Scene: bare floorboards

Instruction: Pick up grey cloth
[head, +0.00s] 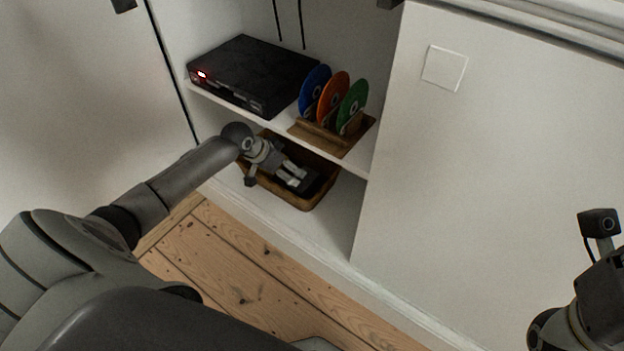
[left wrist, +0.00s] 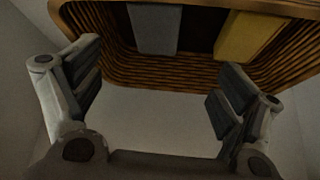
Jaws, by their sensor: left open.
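The grey cloth (left wrist: 154,28) shows as a flat grey piece at the wicker basket (left wrist: 110,60), at the top of the left wrist view. I cannot make it out in the head view, where my arm covers part of the basket (head: 308,202). My left gripper (head: 292,178) is over the basket on the lower shelf. In the left wrist view its two fingers (left wrist: 160,75) stand wide apart with nothing between them, and the cloth is beyond them. Of my right arm only a part shows at the lower right of the head view, without its fingers.
A yellow cloth (left wrist: 250,38) is at the basket, right of the grey one. The upper shelf (head: 228,103), close above the basket, carries a black box (head: 252,72) and a wooden rack (head: 330,137) with coloured discs. A white panel (head: 470,150) closes off the right.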

